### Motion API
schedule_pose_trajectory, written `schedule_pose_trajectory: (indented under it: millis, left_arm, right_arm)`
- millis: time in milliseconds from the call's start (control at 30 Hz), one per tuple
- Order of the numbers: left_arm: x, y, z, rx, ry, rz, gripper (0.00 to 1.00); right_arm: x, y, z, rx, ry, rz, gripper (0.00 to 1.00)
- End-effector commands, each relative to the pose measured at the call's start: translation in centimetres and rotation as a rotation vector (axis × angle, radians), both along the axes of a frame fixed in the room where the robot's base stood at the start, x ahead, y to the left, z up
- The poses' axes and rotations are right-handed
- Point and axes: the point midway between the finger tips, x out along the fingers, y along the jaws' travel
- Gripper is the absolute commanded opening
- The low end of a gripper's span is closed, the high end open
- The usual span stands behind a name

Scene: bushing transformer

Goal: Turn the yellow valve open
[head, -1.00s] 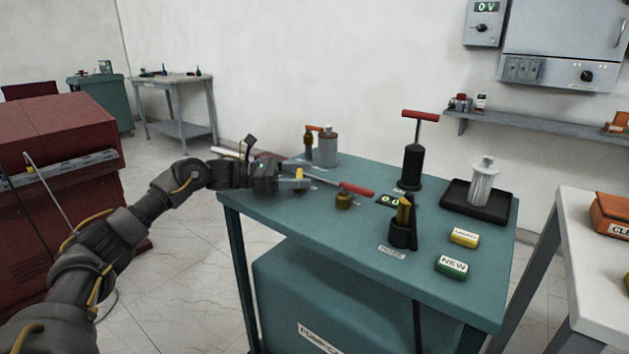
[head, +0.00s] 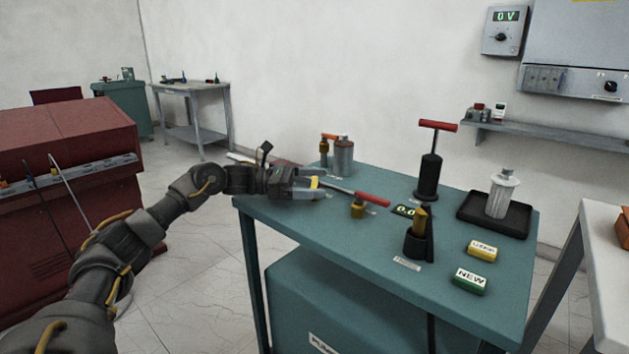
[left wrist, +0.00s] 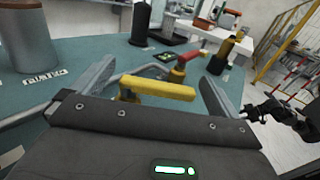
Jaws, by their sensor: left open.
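The yellow valve handle (left wrist: 158,89) lies level between the two fingers of my left gripper (left wrist: 155,85) in the left wrist view, with clear gaps on both sides. In the head view my left gripper (head: 312,185) is open at the left part of the teal table, and the yellow handle (head: 315,182) shows as a small patch between its fingers. The valve's body is mostly hidden. A dark jointed part at the right edge of the left wrist view may be my right gripper; its jaws are unclear.
A red-handled brass valve (head: 358,210) stands just right of my left gripper. Behind is a grey cylinder (head: 344,157). A black pump (head: 429,175) with a red T-handle, a black holder (head: 417,243) and a black tray (head: 520,220) stand further right on the teal table (head: 330,225).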

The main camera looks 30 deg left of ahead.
Motion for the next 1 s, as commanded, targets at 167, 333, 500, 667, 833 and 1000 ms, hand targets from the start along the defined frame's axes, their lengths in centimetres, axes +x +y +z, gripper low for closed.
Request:
schedule_pose_trajectory:
  millis: [167, 333, 500, 667, 833, 1000]
  left_arm:
    - [0.0, 0.0, 1.6, 0.000, -0.004, 0.000, 0.99]
    - [-1.2, -0.6, 4.5, 0.003, -0.004, -0.003, 0.99]
    - [-3.7, -2.1, 8.1, 0.003, -0.006, -0.002, 0.99]
    - [-6.7, -3.9, 9.9, 0.005, -0.002, -0.003, 0.99]
    - [-9.5, -5.5, 11.5, 0.002, -0.002, -0.002, 0.99]
    - [-11.3, -6.6, 12.5, 0.001, 0.000, 0.000, 0.99]
  right_arm:
    - [-0.2, -0.2, 0.0, -0.004, 0.015, -0.004, 0.36]
    - [-1.2, -0.7, -0.6, -0.018, 0.072, -0.019, 0.36]
    - [-1.4, -0.9, -0.6, -0.021, 0.088, -0.024, 0.36]
    - [-0.9, -0.6, -0.6, -0.014, 0.056, -0.015, 0.36]
    - [-0.1, -0.1, -0.1, -0.002, 0.008, -0.002, 0.36]
    - [0.2, 0.2, 0.1, 0.005, -0.014, 0.004, 0.36]
